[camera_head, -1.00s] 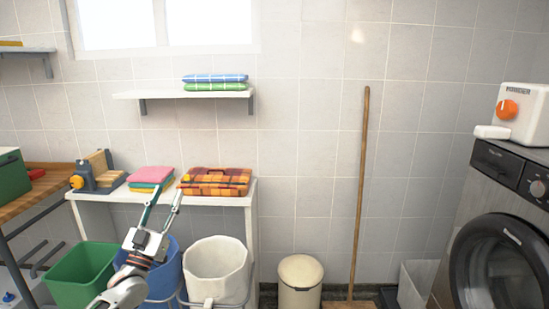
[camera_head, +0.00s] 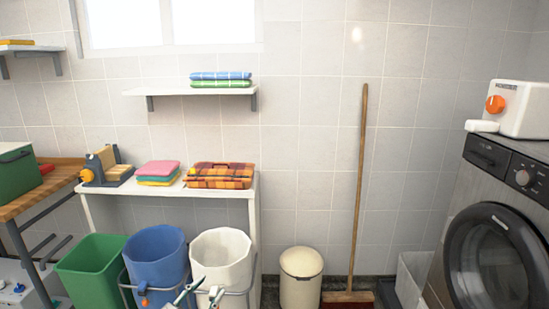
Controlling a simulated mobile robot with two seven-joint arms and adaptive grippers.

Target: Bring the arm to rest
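My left gripper (camera_head: 204,289) shows only by its fingertips at the bottom edge, in front of the white bin. Its two fingers are spread apart with nothing between them. The rest of my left arm is out of the picture below. My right gripper is not in view. Folded towels lie on the white table: a pink, yellow and teal stack (camera_head: 158,172) on the left and an orange plaid stack (camera_head: 219,175) on the right. A blue towel over a green one (camera_head: 220,80) lies on the wall shelf.
A green bin (camera_head: 90,270), a blue bin (camera_head: 156,257) and a white bin (camera_head: 222,258) stand before the white table (camera_head: 256,190). A cream pedal bin (camera_head: 301,277), a broom (camera_head: 360,190) and a washing machine (camera_head: 500,190) are to the right.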

